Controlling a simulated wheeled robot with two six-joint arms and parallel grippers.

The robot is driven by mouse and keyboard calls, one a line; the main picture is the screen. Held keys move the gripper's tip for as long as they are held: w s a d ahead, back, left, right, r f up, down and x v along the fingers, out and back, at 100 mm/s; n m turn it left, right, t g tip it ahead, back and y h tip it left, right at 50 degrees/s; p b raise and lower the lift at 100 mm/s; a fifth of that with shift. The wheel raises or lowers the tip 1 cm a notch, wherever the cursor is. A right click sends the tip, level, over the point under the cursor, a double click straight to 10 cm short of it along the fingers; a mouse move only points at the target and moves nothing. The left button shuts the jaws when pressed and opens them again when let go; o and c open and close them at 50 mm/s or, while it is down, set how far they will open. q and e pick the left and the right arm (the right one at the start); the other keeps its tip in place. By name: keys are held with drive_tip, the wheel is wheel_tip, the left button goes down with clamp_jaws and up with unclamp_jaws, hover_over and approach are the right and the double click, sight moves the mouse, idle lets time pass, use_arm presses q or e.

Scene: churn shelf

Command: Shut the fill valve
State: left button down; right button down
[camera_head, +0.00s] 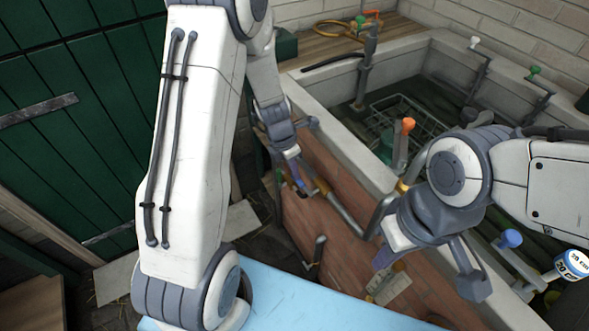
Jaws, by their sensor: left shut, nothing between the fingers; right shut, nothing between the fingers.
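I cannot tell for certain which handle is the fill valve. A grey pipe (347,212) runs along the brick front of the trough, with a yellow fitting (403,186) near its upper right end. My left gripper (301,187) is shut and empty at the pipe's left end; whether it touches is unclear. My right gripper (381,264) is shut and empty, pointing down in front of the brick wall, right of the pipe.
The stone trough (345,151) holds a wire rack (403,116). A labelled gauge (572,263) is at right. A green door (85,110) is left; a light blue surface (290,306) lies in front.

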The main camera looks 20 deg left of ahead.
use_arm(q)
drive_tip(key=a+r+p, duration=0.3)
drive_tip(key=r+p, duration=0.3)
drive_tip(key=r, duration=0.7)
drive_tip(key=shift+s+a+r, duration=0.15)
drive_tip(key=shift+s+a, duration=0.15)
drive_tip(key=shift+a, duration=0.05)
drive_tip(key=m+g+y+b, duration=0.1)
drive_tip(key=m+y+b, duration=0.15)
drive_tip(key=m, duration=1.05)
hover_over(299, 183)
wheel_tip(299, 183, down, 3)
drive_tip(key=m, duration=0.1)
drive_tip(key=d+m+y, duration=0.1)
drive_tip(key=m, duration=0.3)
drive_tip(key=shift+w+d+f+y, duration=0.25)
drive_tip(key=shift+w+d+y, duration=0.05)
drive_tip(key=shift+w+y, duration=0.1)
